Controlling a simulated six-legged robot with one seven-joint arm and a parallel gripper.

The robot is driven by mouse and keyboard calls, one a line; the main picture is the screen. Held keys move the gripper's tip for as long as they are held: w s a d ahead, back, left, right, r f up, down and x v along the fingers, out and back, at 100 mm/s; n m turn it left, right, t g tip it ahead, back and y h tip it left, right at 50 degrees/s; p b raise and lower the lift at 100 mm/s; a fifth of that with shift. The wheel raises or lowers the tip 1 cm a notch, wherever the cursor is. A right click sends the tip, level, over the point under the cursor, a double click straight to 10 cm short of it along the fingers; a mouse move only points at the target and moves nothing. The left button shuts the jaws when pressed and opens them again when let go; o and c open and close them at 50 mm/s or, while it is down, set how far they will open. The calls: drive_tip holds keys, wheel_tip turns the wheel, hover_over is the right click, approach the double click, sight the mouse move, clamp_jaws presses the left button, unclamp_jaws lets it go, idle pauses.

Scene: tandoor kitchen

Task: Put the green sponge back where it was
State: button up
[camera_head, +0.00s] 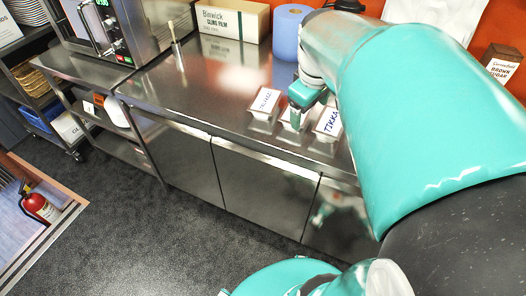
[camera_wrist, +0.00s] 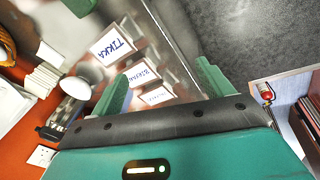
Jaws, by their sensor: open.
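I cannot make out the green sponge for certain in either view. My gripper (camera_head: 298,104) is low over the steel counter (camera_head: 180,95), by the labelled cards. In the wrist view its two green fingers stand apart with nothing visible held between them (camera_wrist: 162,70). The TIKKA card (camera_head: 329,122) is on the right of the row. A middle card (camera_wrist: 145,73) is partly hidden by my gripper in the head view, and another card (camera_head: 265,101) is on the left.
A blue roll (camera_head: 289,32) and a cling film box (camera_head: 235,22) stand at the back of the counter. A steel oven (camera_head: 125,28) is at the left. My arm hides the counter's right part. The counter's left middle is mostly clear. A fire extinguisher (camera_head: 38,207) stands at lower left.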

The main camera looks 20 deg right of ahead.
drive_tip(key=s+a+m+t, duration=0.1)
drive_tip(key=s+a+m, duration=0.1)
drive_tip(key=s+a, duration=0.2)
drive_tip(key=s+a+m+t+y, duration=0.1)
drive_tip(key=s+a, duration=0.4)
drive_tip(key=a, duration=0.6)
drive_tip(key=shift+s+a+f+m+t+y, duration=0.15)
drive_tip(key=shift+m+t+y, duration=0.15)
drive_tip(key=shift+m+t, duration=0.3)
